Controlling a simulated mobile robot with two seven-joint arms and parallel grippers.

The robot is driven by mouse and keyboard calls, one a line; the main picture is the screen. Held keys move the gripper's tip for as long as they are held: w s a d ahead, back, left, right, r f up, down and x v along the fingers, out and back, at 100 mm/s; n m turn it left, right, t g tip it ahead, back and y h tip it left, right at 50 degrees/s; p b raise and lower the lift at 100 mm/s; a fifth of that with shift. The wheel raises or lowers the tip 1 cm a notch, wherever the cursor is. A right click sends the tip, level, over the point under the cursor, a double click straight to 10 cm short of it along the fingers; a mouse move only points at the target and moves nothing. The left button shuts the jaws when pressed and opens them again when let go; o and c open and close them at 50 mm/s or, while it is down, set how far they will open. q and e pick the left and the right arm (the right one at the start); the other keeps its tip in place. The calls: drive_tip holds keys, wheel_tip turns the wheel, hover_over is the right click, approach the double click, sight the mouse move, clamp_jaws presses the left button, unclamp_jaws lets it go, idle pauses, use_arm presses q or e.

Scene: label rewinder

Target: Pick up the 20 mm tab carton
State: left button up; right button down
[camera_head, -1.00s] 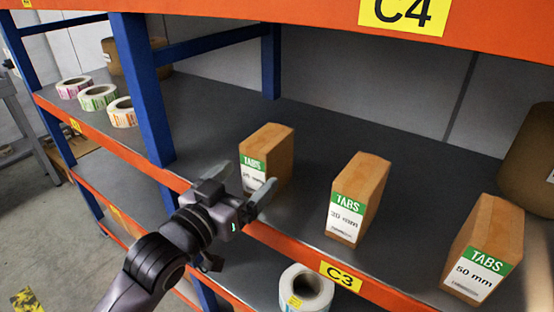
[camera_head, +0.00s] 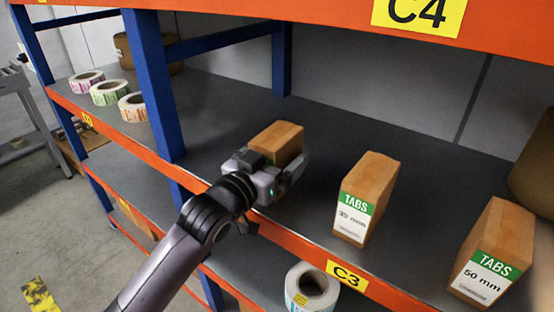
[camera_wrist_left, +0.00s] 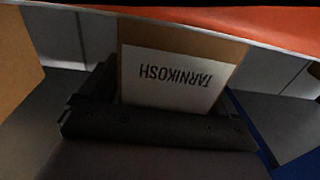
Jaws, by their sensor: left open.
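Three brown tab cartons stand on the shelf. The left carton (camera_head: 281,137) has its label hidden by my left gripper (camera_head: 267,160), so its size cannot be read now. The middle carton (camera_head: 366,198) has a green and white label with a blurred size, perhaps 30 mm. The right carton (camera_head: 491,254) reads 50 mm. My left gripper is open at the front of the left carton, its fingers on either side of it. In the left wrist view, a carton (camera_wrist_left: 125,75) with a white label reading TARNIKOSH upside down shows between the fingers. My right gripper is not in view.
The orange shelf edge (camera_head: 300,252) with a C3 tag runs below my left gripper. A blue post (camera_head: 152,85) stands to its left. The orange C4 beam (camera_head: 300,12) is above. Label rolls (camera_head: 110,93) lie at left; another roll (camera_head: 312,287) is below.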

use_arm(q)
drive_tip(key=c, duration=1.2)
drive_tip(key=shift+r, duration=0.1)
drive_tip(key=shift+c, duration=0.2)
drive_tip(key=shift+r, duration=0.15)
